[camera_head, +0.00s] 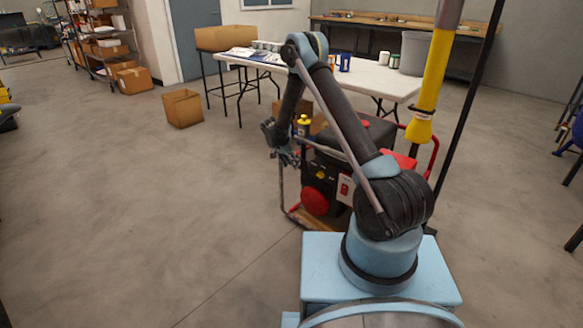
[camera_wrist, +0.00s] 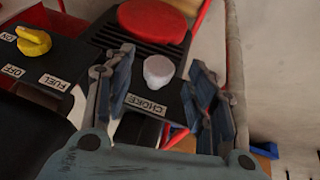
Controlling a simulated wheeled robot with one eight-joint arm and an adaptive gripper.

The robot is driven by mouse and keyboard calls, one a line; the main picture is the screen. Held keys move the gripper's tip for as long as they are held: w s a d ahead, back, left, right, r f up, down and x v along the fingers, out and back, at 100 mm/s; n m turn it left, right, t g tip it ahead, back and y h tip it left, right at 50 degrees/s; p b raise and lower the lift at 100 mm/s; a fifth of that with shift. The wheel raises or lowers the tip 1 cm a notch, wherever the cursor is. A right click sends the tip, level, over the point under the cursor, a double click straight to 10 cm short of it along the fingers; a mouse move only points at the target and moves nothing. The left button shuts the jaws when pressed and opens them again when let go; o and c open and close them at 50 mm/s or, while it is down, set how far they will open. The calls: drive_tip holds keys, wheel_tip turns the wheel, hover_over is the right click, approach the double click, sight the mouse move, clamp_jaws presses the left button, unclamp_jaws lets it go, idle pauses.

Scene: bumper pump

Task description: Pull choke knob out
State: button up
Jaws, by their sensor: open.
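The choke knob (camera_wrist: 158,71) is a pale grey-white round knob. In the wrist view it stands on a dark panel above a label (camera_wrist: 146,105) reading CHOKE. My gripper (camera_wrist: 170,72) is open, with one finger on each side of the knob in the picture. I see no finger touching it, and how far the fingertips are from it in depth is hard to tell. In the head view my gripper (camera_head: 284,157) is at the left side of the red and black pump machine (camera_head: 322,185). The knob cannot be made out there.
A yellow fuel knob (camera_wrist: 33,41) with FUEL and OFF labels sits left of the choke. A red round cover (camera_wrist: 153,20) lies just beyond it.

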drive_tip(key=shift+x, duration=0.95)
clamp_jaws()
drive_tip(key=shift+s+a, duration=1.1)
drive_tip(key=shift+s, duration=0.2)
drive_tip(key=shift+c, duration=0.3)
unclamp_jaws()
drive_tip(key=shift+o, duration=0.3)
